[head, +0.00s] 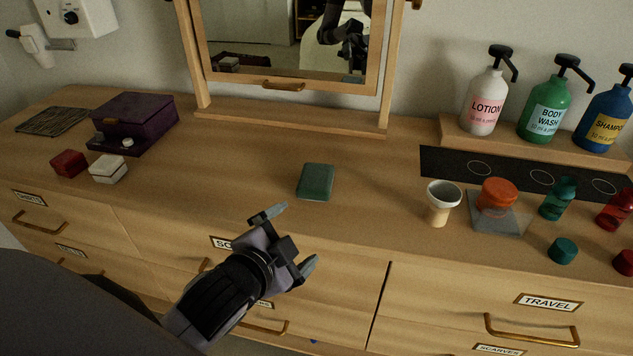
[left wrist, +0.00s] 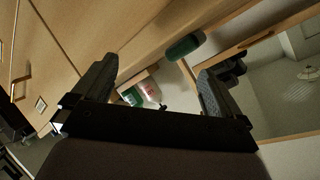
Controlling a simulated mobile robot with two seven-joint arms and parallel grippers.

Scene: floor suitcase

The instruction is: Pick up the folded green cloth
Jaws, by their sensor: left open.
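The folded green cloth (head: 316,181) lies flat on the wooden dresser top, in front of the mirror, in the head view. In the left wrist view the green cloth (left wrist: 185,46) shows near the top, between and beyond the fingers. My left gripper (head: 290,238) is open and empty. It is in front of the cloth, near the dresser's front edge, and apart from it. In the left wrist view its two dark fingers (left wrist: 155,88) stand wide apart. My right gripper is not in view.
A framed mirror (head: 287,86) stands behind the cloth. A purple box (head: 133,120) and red (head: 69,163) and white (head: 108,168) small boxes are at left. The top around the cloth is clear.

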